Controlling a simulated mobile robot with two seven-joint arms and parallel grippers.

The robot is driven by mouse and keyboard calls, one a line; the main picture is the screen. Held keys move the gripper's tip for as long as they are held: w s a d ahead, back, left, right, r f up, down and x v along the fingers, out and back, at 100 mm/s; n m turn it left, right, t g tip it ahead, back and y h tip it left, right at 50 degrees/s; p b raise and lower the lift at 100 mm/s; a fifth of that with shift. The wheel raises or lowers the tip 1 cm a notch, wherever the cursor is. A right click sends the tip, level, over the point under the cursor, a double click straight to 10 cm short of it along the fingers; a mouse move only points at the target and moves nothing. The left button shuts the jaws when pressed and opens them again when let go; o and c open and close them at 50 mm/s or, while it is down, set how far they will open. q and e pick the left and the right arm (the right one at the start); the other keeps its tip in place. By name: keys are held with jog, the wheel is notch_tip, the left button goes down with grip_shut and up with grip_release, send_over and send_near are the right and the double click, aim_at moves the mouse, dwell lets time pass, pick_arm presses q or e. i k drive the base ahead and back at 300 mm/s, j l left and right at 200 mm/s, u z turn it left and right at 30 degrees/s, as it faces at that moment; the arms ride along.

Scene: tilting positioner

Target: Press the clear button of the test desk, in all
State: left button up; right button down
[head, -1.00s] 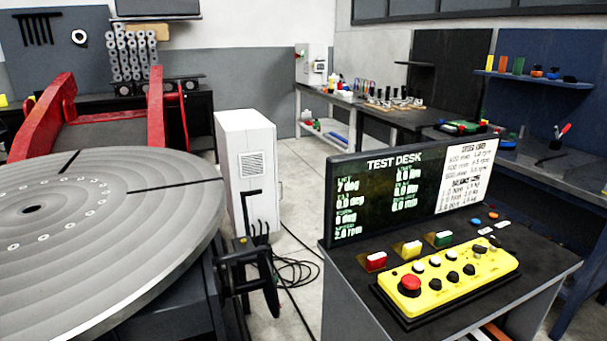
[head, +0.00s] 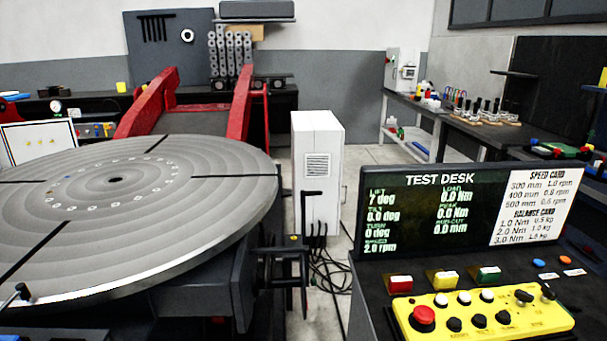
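The test desk (head: 377,266) stands at the right in the head view, with a dark screen (head: 419,215) at its back. The screen reads lift 7 deg, tilt 0.0 deg, turn 0 deg, 2.0 rpm, and load and peak at 0.0 Nm. A blue button (head: 538,263) and an orange button (head: 562,257) lie further right. Their labels are too small to read, so I cannot tell which is clear. Neither gripper is in view.
A yellow control box (head: 465,324) with a red mushroom button (head: 424,318) fills the desk's front. The large round positioner table (head: 190,215) lies left, with a black crank (head: 304,240) beside it. A white cabinet (head: 326,195) stands behind. Cables (head: 328,270) lie on the floor between.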

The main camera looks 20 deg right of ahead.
aim_at(564, 260)
jog(key=k+l, duration=0.1)
jog(key=l, duration=0.2)
jog(key=l+u, duration=0.1)
jog(key=l, duration=0.2)
jog(key=k+l, duration=0.15)
jog(key=l, duration=0.15)
jog(key=k+l, duration=0.1)
jog(key=l, duration=0.3)
jog(key=k+l, duration=0.15)
jog(key=l, duration=0.2)
jog(key=k+l, duration=0.1)
jog(key=l, duration=0.3)
jog(key=k+l, duration=0.15)
jog(key=l, duration=0.2)
jog(key=k+l+u, duration=0.1)
jog(key=l, duration=0.3)
jog(key=k+l, duration=0.15)
jog(key=l, duration=0.2)
